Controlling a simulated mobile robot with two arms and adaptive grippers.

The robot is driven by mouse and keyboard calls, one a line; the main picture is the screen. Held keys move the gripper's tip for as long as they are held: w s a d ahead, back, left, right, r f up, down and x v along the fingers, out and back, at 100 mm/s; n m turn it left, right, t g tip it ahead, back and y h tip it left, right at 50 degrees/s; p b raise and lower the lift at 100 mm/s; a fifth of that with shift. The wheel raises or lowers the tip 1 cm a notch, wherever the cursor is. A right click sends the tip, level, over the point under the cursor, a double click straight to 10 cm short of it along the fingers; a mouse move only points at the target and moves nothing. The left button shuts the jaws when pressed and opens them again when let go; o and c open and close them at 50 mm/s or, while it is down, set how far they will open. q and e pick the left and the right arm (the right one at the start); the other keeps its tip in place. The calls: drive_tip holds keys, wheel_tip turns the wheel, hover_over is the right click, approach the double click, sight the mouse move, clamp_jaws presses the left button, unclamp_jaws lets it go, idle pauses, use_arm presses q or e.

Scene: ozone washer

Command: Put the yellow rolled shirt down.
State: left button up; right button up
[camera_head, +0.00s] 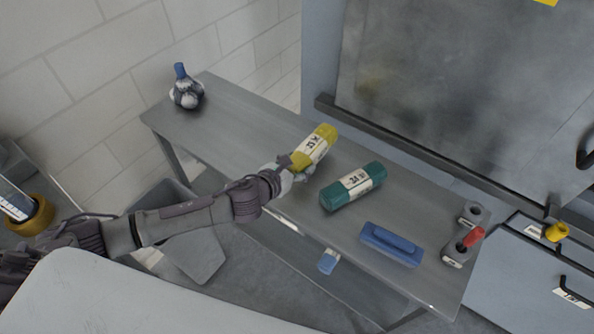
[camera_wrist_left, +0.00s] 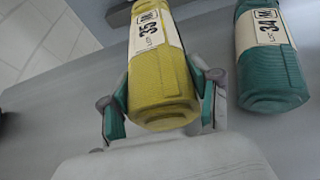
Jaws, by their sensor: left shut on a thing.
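The yellow rolled shirt (camera_head: 322,138) with a white label marked 35 is at the middle of the grey bench (camera_head: 232,110). My left gripper (camera_head: 292,168) is at its near end. In the left wrist view the gripper's green-padded fingers (camera_wrist_left: 163,100) are shut on the yellow rolled shirt (camera_wrist_left: 160,85), one on each side. The pictures do not clearly show whether the roll touches the bench top. A green rolled shirt (camera_head: 353,186) labelled 34 lies to its right; it also shows in the left wrist view (camera_wrist_left: 270,75), apart from the gripper. My right gripper is not in view.
A dark bottle with a blue top (camera_head: 186,90) stands at the bench's far left. A blue brush-like block (camera_head: 391,244) and grey holders (camera_head: 457,250) with a red item (camera_head: 473,237) are at the right. A large metal machine (camera_head: 430,90) stands behind. Bench left of the rolls is clear.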

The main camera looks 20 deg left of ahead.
use_arm(q)
wheel_tip(320, 180, down, 4)
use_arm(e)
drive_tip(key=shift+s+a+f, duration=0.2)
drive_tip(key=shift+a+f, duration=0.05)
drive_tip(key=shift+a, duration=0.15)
use_arm(q)
drive_tip(key=shift+f+b, duration=0.1)
drive_tip(key=shift+b, duration=0.2)
drive_tip(key=o, duration=1.3)
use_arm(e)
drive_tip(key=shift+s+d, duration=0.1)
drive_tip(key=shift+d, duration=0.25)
use_arm(q)
drive_tip(key=shift+r, duration=0.2)
drive_tip(key=shift+s+a, duration=0.2)
drive_tip(key=shift+s, duration=0.2)
drive_tip(key=b+v, duration=0.1)
drive_tip(key=v, duration=1)
drive_tip(key=shift+s+r, duration=0.1)
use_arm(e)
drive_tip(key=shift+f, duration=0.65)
